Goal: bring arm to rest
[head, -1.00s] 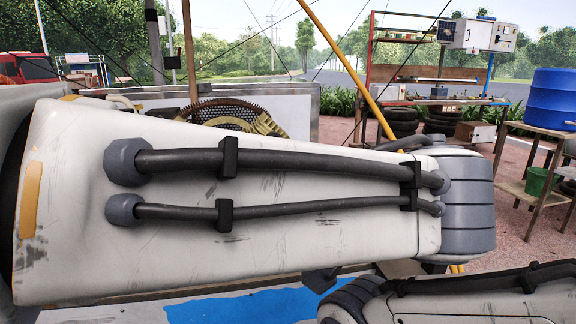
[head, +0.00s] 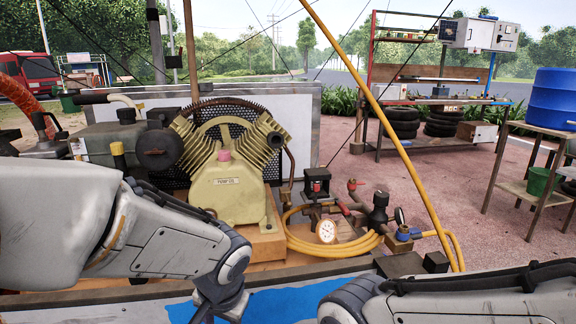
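My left arm comes in from the left across the lower left of the head view, bent downward at a grey joint. My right arm lies low along the bottom right edge. Neither gripper's fingers can be seen; the lower frame edge cuts both arms off. In front of the arms stands the compressor cart with a yellow-green compressor pump (head: 228,190) on a wooden block. The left arm covers the cart's near left part.
A coiled yellow hose (head: 335,246), a round gauge (head: 326,231) and valves (head: 378,212) sit right of the pump. A blue cloth-like patch (head: 270,306) lies in front. A blue barrel (head: 555,98) stands on a table at right. Shelves (head: 435,90) stand behind.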

